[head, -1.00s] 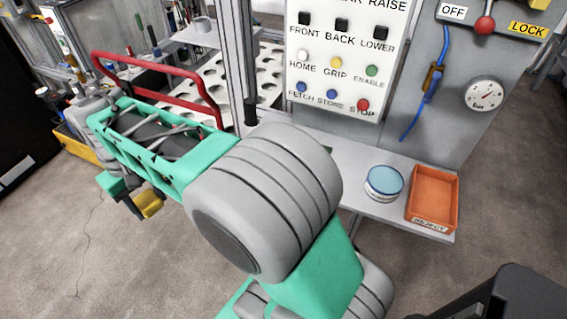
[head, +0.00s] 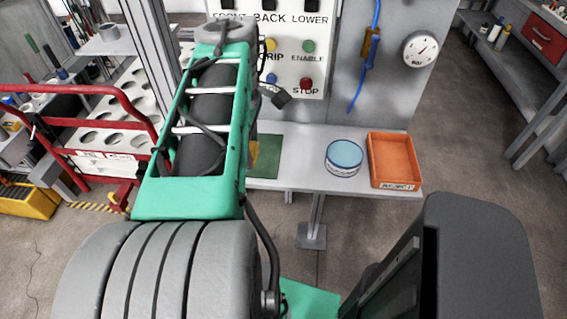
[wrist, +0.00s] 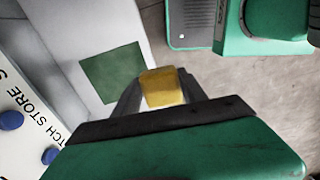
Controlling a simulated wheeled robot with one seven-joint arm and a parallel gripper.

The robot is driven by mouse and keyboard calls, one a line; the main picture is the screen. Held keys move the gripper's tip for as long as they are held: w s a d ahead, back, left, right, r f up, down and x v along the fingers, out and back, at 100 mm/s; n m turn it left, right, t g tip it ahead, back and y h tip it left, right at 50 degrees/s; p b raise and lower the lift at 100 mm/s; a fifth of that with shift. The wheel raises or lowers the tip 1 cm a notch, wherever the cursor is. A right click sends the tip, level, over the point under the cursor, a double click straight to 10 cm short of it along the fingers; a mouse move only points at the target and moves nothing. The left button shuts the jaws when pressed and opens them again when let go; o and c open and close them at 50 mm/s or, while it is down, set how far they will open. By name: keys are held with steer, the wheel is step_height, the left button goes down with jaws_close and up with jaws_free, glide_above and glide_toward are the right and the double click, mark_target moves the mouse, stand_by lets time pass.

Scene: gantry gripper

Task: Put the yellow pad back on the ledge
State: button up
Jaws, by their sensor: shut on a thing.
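The yellow pad (wrist: 162,88) is held between the fingers of my gripper (wrist: 160,92), as the wrist view shows. In the head view my arm hides most of it, and only a yellow sliver (head: 254,152) shows beside the arm. The ledge (head: 299,153) is a light grey shelf below the control panel. A green square (head: 266,160) lies on its left part and also shows in the wrist view (wrist: 113,73), to the left of the pad. The pad appears apart from the green square. Its height above the ledge is hard to tell.
A blue-lidded round tub (head: 344,157) and an orange reject tray (head: 393,160) stand on the ledge's right part. The control panel (head: 290,60) with buttons rises behind the ledge. A rack with round holes and a red handle (head: 75,90) is at left.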

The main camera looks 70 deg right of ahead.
steer(key=s, duration=1.1)
glide_above(297, 161)
steer(key=shift+n, duration=0.4)
step_height(297, 161, down, 9)
steer(key=shift+f+p, duration=0.2)
steer(key=shift+p, duration=0.15)
steer(key=shift+f, duration=1.45)
steer(key=shift+f, duration=0.2)
steer(key=o, duration=1.3)
